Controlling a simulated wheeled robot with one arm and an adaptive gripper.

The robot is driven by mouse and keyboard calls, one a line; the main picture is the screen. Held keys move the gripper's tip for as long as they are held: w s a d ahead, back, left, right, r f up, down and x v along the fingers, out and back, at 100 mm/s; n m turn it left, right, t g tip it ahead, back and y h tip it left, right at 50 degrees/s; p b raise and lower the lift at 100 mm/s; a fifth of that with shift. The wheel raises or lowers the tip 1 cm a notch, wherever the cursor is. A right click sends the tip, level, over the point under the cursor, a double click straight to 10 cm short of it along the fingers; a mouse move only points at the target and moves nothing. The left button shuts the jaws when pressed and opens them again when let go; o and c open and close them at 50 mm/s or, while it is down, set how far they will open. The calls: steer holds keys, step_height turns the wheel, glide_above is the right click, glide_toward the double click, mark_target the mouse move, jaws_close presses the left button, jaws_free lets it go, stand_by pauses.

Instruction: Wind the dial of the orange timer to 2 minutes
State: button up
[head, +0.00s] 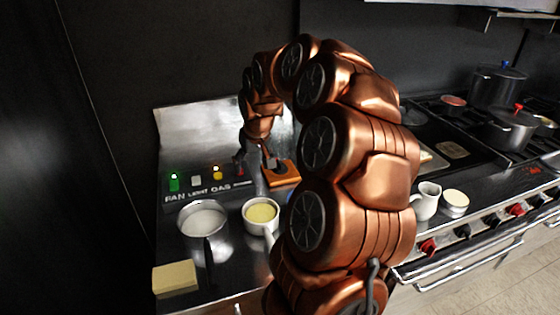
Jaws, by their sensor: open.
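The orange timer (289,178) sits on the steel counter against the back panel, partly behind my arm. My gripper (270,163) is small and dark in the head view, pointing down at the timer's top. It is open. Its fingertips are at or just above the timer, and I cannot tell whether they touch it. The dial and its markings are hidden or too small to read.
A panel of switches (196,180) labelled FAN, LIGHT and GAS is left of the timer. A pan (187,215), a cup of yellow liquid (247,224) and a pale block (175,277) stand in front. A white jug (427,200) and the stove (470,150) are right.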

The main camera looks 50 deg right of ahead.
steer(key=m+h, duration=0.1)
steer(key=m, duration=0.1)
glide_above(281, 162)
steer(key=s+a, duration=0.1)
steer(key=s, duration=0.1)
steer(key=f, duration=0.2)
steer(key=shift+w+p+x, duration=0.1)
steer(key=shift+p+x, duration=0.7)
steer(key=shift+x, duration=0.95)
steer(key=shift+w+p+x, duration=0.15)
steer(key=shift+p+x, duration=0.6)
steer(key=shift+x, duration=1)
steer(key=shift+t, duration=0.3)
steer(key=c, duration=1.2)
steer(key=shift+f+h+b, duration=0.15)
steer(key=shift+h+b, duration=0.15)
steer(key=shift+b, duration=0.6)
